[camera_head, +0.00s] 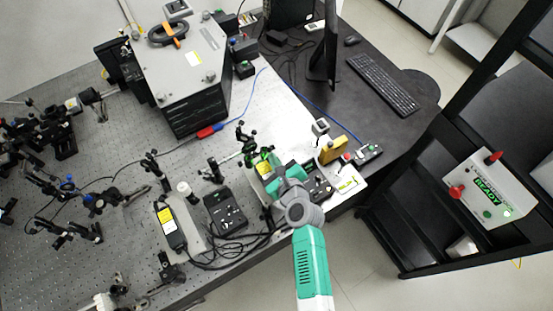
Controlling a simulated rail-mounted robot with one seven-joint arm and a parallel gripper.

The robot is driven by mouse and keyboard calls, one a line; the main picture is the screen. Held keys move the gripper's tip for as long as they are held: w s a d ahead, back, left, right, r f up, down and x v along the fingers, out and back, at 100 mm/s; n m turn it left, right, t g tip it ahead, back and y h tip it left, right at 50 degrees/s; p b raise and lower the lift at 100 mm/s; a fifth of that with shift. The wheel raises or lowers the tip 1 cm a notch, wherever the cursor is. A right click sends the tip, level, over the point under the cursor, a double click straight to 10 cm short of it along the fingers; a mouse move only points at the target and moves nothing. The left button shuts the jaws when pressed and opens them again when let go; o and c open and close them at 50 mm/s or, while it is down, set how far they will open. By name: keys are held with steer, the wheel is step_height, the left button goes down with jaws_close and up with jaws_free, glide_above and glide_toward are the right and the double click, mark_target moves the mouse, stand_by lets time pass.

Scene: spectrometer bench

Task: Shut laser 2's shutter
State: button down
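My green-and-white arm reaches in from the bottom to the front right part of the optical table (130,262). My gripper (270,166) is at the arm's far end, low over the bench, small and partly covered by my wrist. I cannot tell whether its fingers are open or shut. A yellow label and a small green-lit mount (252,157) show right beside it. A black laser-like box with a yellow label (170,226) lies to the left, apart from my gripper. No readable label marks laser 2, and I cannot make out its shutter.
A black controller box (225,210) with cables stands left of my arm. A yellow device (341,149) and small boxes stand to the right. A large dark instrument (185,75) stands behind. A keyboard (383,84) lies on the side desk. A box reading READY (488,188) is on the right rack.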

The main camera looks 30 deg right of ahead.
steer(key=shift+a+r+p, duration=0.1)
steer(key=shift+a+p, duration=0.25)
steer(key=shift+p, duration=0.1)
stand_by(2.5)
steer(key=shift+r, duration=0.15)
steer(key=shift+r+p, duration=0.8)
steer(key=shift+p, duration=0.15)
steer(key=shift+f, duration=0.1)
